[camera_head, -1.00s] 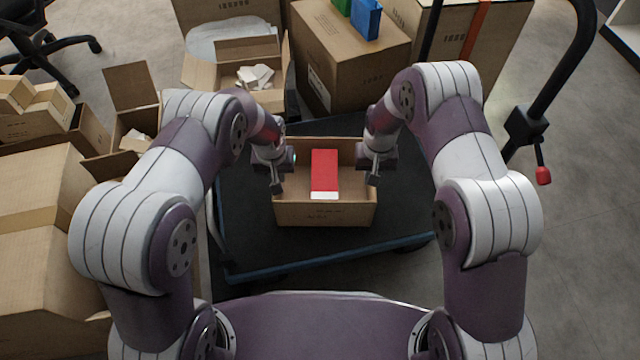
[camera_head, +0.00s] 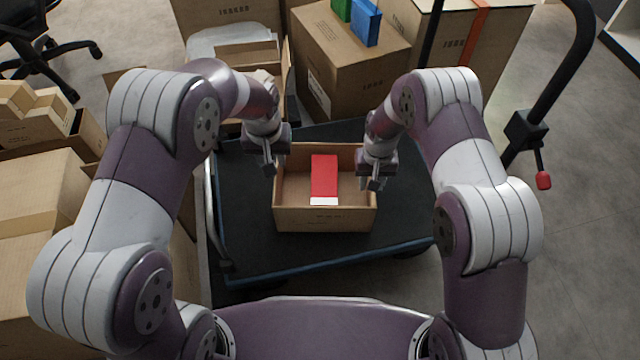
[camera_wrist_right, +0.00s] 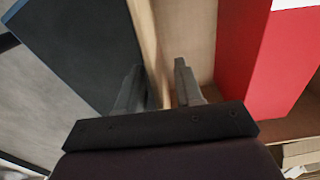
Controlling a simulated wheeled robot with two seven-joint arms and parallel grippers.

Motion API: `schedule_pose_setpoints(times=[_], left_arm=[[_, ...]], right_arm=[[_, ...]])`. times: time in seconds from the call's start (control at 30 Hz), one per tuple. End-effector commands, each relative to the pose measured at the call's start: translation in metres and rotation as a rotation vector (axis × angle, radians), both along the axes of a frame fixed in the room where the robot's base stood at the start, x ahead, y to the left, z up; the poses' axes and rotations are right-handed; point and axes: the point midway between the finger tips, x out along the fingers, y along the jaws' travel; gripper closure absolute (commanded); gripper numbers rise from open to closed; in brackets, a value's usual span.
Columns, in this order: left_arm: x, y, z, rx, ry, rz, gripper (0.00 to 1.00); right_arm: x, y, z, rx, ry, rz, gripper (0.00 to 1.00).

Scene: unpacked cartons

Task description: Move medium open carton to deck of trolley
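The medium open carton (camera_head: 325,218) is a brown box with a red box with a white end (camera_head: 324,176) inside. It sits over the dark deck of the trolley (camera_head: 245,240) and looks to rest on it. My right gripper (camera_head: 373,182) is at the carton's right wall. In the right wrist view its fingers (camera_wrist_right: 158,85) stand apart on either side of the wall, with a gap on the inner side. My left gripper (camera_head: 269,168) is just outside the carton's left wall and looks apart from it; its finger opening is too small to tell.
The trolley's black handle (camera_head: 560,85) rises at the right. A closed carton (camera_head: 350,60) with green and blue items on top stands behind the deck. More cartons (camera_head: 40,200) crowd the left side. Bare deck lies left and front of the carton.

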Motion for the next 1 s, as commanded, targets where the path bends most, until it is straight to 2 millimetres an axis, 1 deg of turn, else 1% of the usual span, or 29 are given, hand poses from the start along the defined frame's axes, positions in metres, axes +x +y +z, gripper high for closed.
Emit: schedule_pose_setpoints(times=[0.07,0.13,0.4,0.5,0.6,0.67,1.0], left_arm=[[-0.001,0.0,0.003,0.0,0.001,0.0,0.65],[-0.001,0.0,0.004,0.0,0.002,0.0,0.65],[-0.001,0.0,0.003,0.0,0.001,0.0,0.65],[-0.001,0.0,0.003,0.0,0.001,0.0,0.65],[-0.001,0.0,0.003,0.0,0.001,0.0,0.65],[-0.001,0.0,0.003,0.0,0.001,0.0,0.65],[-0.001,0.0,0.003,0.0,0.001,0.0,0.65]], right_arm=[[0.001,0.0,0.007,0.0,-0.002,0.0,0.64],[0.002,0.0,0.02,0.001,-0.006,0.0,0.64],[0.001,0.0,0.09,0.001,-0.005,0.0,0.64],[0.0,0.0,0.107,0.0,-0.002,0.0,0.64],[0.0,0.0,0.117,0.0,-0.001,0.0,0.64],[0.0,0.0,0.119,0.0,-0.001,0.0,0.64],[0.0,0.0,0.12,0.0,0.0,0.0,0.64]])
